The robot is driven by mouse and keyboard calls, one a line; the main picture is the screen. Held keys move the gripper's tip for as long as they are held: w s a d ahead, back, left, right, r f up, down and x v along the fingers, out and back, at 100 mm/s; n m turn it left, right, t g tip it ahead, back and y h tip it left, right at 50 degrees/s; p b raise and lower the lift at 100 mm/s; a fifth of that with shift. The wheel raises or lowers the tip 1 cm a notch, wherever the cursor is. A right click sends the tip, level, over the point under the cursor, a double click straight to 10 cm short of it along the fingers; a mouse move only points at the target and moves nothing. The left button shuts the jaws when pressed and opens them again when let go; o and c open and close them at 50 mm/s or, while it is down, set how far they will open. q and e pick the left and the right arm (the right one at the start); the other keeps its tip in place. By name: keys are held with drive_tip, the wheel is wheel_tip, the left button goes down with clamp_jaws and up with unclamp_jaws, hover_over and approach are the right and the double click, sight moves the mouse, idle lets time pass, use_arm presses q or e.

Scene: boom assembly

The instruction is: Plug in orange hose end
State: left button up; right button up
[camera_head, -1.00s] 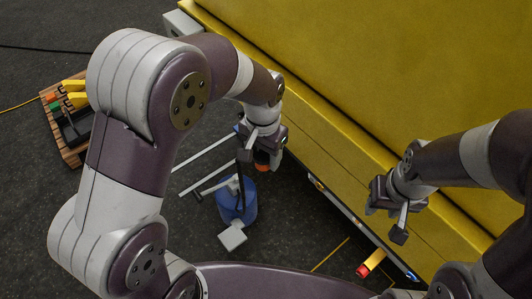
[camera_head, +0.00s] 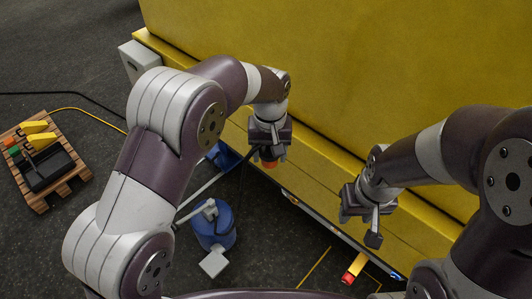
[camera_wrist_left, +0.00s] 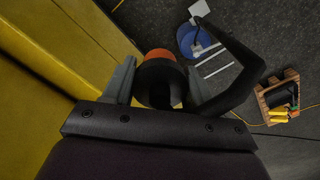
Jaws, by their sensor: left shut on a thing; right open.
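My left gripper (camera_head: 268,151) is shut on the orange hose end (camera_head: 269,164) beside the side of the yellow machine (camera_head: 240,140). In the left wrist view the orange end (camera_wrist_left: 160,54) sits between the two fingers of the left gripper (camera_wrist_left: 158,84), and a black hose (camera_wrist_left: 245,72) bends away from it to the right. The orange end points away from the wrist and touches nothing else that I can see. My right gripper (camera_head: 366,212) is open and empty beside the machine's lower edge. I cannot make out a socket for the orange end.
A blue container (camera_head: 213,232) stands on the dark floor below the left gripper. A wooden pallet (camera_head: 38,203) with a black tray and yellow pieces lies at the left. A grey box (camera_head: 138,62) is at the machine's far corner. A red-tipped yellow piece (camera_head: 353,267) sticks out low.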

use_arm(q)
drive_tip(key=shift+s+a+f+m, duration=0.1)
drive_tip(key=shift+f+m, duration=0.15)
drive_tip(key=shift+m, duration=0.15)
drive_tip(key=s+a+f+m, duration=0.1)
drive_tip(key=f+m, duration=0.3)
drive_tip(key=m, duration=0.4)
drive_tip(key=s+a+f+m, duration=0.1)
drive_tip(key=a+f+m, duration=0.2)
drive_tip(key=m, duration=0.5)
drive_tip(key=shift+s+f, duration=0.3)
drive_tip(key=shift+f, duration=0.55)
